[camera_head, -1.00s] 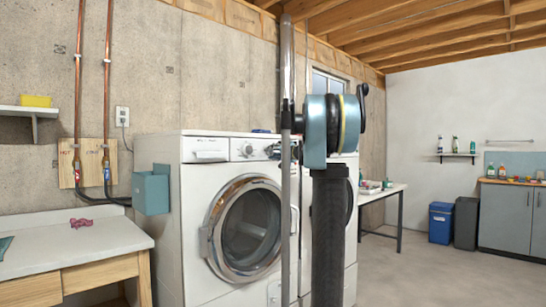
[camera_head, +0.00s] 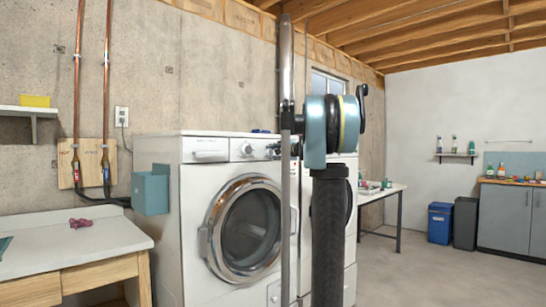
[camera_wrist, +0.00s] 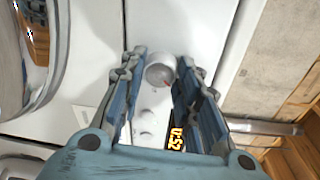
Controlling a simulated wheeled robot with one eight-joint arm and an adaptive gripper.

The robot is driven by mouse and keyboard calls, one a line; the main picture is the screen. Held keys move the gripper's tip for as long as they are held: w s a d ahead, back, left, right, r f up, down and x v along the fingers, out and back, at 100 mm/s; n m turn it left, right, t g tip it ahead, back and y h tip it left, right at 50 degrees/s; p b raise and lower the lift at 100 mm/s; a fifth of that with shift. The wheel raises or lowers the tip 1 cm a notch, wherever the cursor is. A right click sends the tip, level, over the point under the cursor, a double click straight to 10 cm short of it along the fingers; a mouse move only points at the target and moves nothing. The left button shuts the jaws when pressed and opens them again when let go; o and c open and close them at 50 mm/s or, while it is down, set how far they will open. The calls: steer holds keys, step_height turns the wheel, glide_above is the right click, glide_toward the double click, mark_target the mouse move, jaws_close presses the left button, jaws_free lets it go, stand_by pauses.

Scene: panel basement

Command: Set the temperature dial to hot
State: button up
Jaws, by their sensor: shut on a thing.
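In the wrist view a round white dial (camera_wrist: 160,70) with a small red mark sits on the white machine's control panel. My gripper (camera_wrist: 160,76) has its two blue-grey fingers on either side of the dial, shut on it. Labels around the dial are too small to read. In the head view my gripper (camera_head: 273,150) is at the upper front of the white front-loading washer (camera_head: 200,225). A round knob (camera_head: 247,149) shows just left of it; I cannot tell if it is the held one.
The washer's round door (camera_head: 247,230) is shut. A teal box (camera_head: 151,190) hangs at its left side. A white-topped bench (camera_head: 70,246) stands at left.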

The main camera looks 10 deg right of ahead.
steer(key=m, duration=0.5)
steer(key=shift+d+f+g+y, duration=0.1)
steer(key=shift+d+g+y, duration=0.05)
steer(key=shift+g+y, duration=0.2)
steer(key=m, duration=0.2)
steer(key=m+g, duration=0.1)
steer(key=m, duration=0.2)
steer(key=shift+y, duration=0.25)
steer(key=shift+w+m, duration=0.1)
steer(key=shift+m, duration=0.2)
steer(key=o, duration=1.1)
steer(key=shift+c, duration=0.2)
steer(key=v, duration=1.2)
steer(key=shift+f, duration=0.15)
